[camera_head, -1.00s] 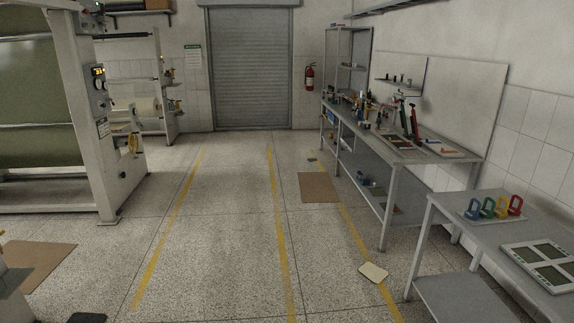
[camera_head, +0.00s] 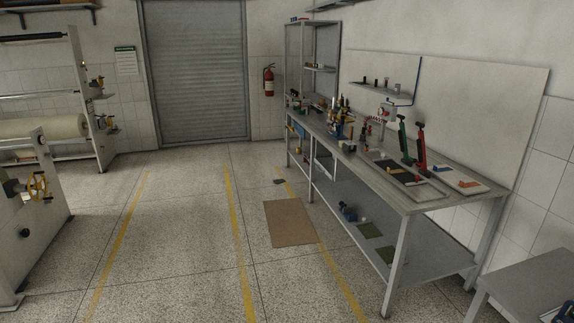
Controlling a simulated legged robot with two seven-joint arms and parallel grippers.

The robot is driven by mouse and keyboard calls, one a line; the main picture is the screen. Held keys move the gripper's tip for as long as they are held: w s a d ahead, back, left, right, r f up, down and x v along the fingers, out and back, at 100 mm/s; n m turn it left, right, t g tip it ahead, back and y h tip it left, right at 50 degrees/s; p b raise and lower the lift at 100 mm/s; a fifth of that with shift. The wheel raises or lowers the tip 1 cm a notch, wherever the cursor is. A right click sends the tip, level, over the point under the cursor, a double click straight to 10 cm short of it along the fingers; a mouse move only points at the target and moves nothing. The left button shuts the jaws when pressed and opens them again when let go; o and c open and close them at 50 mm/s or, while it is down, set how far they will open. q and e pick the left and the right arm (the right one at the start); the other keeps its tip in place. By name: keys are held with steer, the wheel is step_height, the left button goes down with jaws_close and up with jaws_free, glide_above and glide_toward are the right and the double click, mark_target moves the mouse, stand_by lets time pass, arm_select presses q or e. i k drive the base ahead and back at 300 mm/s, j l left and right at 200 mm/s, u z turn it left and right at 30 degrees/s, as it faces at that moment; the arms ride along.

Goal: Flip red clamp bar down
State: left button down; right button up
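A red upright clamp bar (camera_head: 420,147) stands on the long grey workbench along the right wall. A similar green bar (camera_head: 403,139) stands just left of it. Both rise from a dark flat board (camera_head: 408,180) near the bench's near end, and both lean slightly. The fine detail at their bases is too small to tell. Neither of my grippers shows in the view.
The grey workbench (camera_head: 437,205) has a lower shelf with a few items. A second grey table (camera_head: 530,283) stands at the lower right. A brown mat (camera_head: 290,222) lies on the floor before the bench. Machines (camera_head: 30,210) stand at left. The marked aisle floor is clear.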

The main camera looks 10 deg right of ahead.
mark_target(421, 142)
steer(key=i+l+z, duration=0.15)
steer(key=i+z, duration=0.15)
steer(key=i, duration=0.45)
steer(key=i+z, duration=0.3)
steer(key=i, duration=0.4)
steer(key=i+j+z, duration=0.15)
steer(key=i+z, duration=0.15)
steer(key=i, duration=0.45)
steer(key=i+z, duration=0.35)
steer(key=i+j+z, duration=0.2)
steer(key=i+z, duration=0.15)
steer(key=i+j+z, duration=0.45)
steer(key=i+z, duration=0.25)
steer(key=i+j+z, duration=0.2)
steer(key=z, duration=0.15)
steer(key=i+j+z, duration=0.35)
steer(key=k+l, duration=0.1)
